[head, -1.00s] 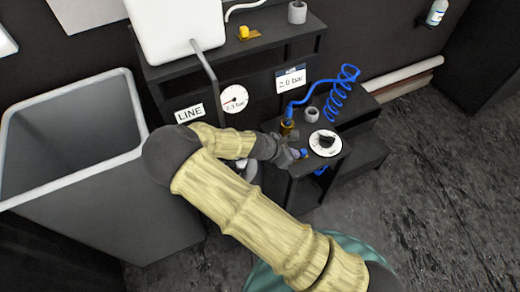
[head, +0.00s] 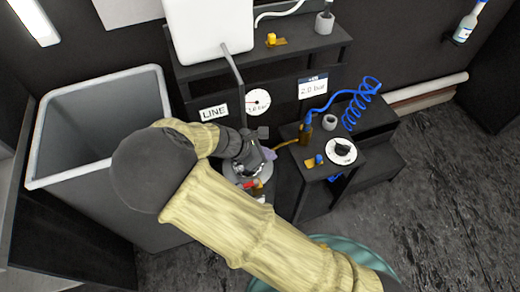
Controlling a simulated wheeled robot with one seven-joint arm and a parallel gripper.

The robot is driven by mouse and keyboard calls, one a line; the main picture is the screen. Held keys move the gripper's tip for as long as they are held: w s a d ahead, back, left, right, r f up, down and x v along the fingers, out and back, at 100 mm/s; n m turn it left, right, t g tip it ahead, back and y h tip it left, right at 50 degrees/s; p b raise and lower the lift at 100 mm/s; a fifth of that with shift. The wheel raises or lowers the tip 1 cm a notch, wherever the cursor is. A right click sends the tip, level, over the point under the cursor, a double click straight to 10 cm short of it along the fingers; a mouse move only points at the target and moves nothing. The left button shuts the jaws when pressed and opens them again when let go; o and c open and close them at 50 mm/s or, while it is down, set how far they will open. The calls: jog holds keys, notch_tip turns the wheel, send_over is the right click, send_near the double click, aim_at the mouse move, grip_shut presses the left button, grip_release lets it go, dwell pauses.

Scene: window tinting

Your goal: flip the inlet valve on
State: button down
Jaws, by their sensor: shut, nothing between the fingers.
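My gripper (head: 257,172) is shut and empty at the lower middle, pointing down over a round grey vessel (head: 233,172) left of the small black table. A small red lever (head: 250,184) shows right by the fingertips; I cannot tell whether they touch. A blue-handled valve (head: 319,159) on a brass plate sits on the small table, apart from my gripper. A yellow-handled valve (head: 271,39) sits on the upper shelf. No readable label shows which is the inlet valve. My wrist hides part of the vessel.
A dial gauge (head: 257,102) and a LINE sign (head: 213,112) are behind my gripper. A white knob dial (head: 342,151), a brass fitting (head: 305,133) and a coiled blue hose (head: 362,105) are to its right. A large grey bin (head: 98,145) stands left.

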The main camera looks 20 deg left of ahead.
jog(key=v, duration=0.3)
jog(key=shift+s+a+r, duration=0.15)
jog(key=shift+r, duration=0.05)
dwell(0.3)
jog(key=s+d+r+m+g+y, duration=0.15)
jog(key=d+r+m+y, duration=0.3)
jog(key=d+m, duration=0.85)
jog(key=s+d+r+m+g+y, duration=0.1)
jog(key=d+r+m+g+y, duration=0.3)
jog(key=d+m, duration=0.95)
notch_tip(320, 180, up, 17)
jog(key=d+t+h+p, duration=0.1)
jog(key=d+t+p, duration=0.1)
jog(key=p, duration=1.3)
jog(key=shift+s+d+n+p, duration=0.35)
jog(key=shift+s+n, duration=0.05)
jog(key=shift+n, duration=0.05)
jog(key=shift+r+t+h, duration=0.15)
jog(key=shift+t+h, duration=0.1)
